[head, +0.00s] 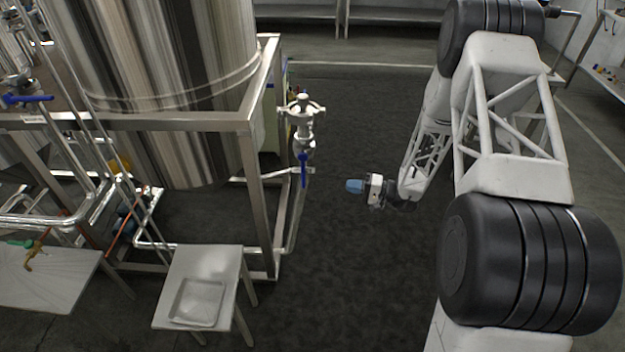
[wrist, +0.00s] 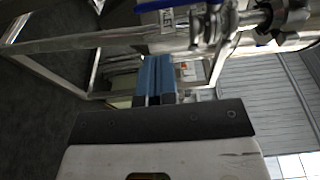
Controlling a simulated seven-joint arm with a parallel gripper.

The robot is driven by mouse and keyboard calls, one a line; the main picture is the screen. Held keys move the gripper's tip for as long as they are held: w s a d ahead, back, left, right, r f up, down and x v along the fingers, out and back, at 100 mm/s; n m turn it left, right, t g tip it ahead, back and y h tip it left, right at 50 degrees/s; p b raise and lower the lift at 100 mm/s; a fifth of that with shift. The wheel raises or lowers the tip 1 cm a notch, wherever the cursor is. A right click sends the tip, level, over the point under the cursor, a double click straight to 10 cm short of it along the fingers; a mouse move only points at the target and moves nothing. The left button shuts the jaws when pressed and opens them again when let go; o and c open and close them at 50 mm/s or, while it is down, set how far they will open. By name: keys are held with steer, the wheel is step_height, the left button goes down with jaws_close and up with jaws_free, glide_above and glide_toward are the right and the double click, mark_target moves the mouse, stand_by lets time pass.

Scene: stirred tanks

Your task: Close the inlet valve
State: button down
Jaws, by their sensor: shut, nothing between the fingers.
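A steel valve (head: 303,125) with a blue lever handle (head: 303,170) is mounted on piping at the right front corner of the tank frame. The handle hangs downward. My gripper (head: 348,186) is to the right of the handle, apart from it, with its blue fingers pointing left. The fingers (wrist: 154,78) are together and empty in the wrist view. There, a blue handle (wrist: 155,5) is partly cut off at the top edge, beside steel valve fittings (wrist: 228,22). No label readable to me marks the inlet valve.
A large steel tank (head: 160,75) stands in a metal frame (head: 254,190). Another blue-handled valve (head: 25,99) is at far left. A small table (head: 215,262) with a metal tray (head: 197,302) stands in front. Dark floor (head: 345,270) below my gripper is clear.

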mark_target(303, 173)
steer(key=shift+a, duration=0.1)
steer(key=w+a, duration=0.2)
steer(key=a, duration=1.1)
steer(key=shift+w+a, duration=0.25)
steer(key=shift+w, duration=0.1)
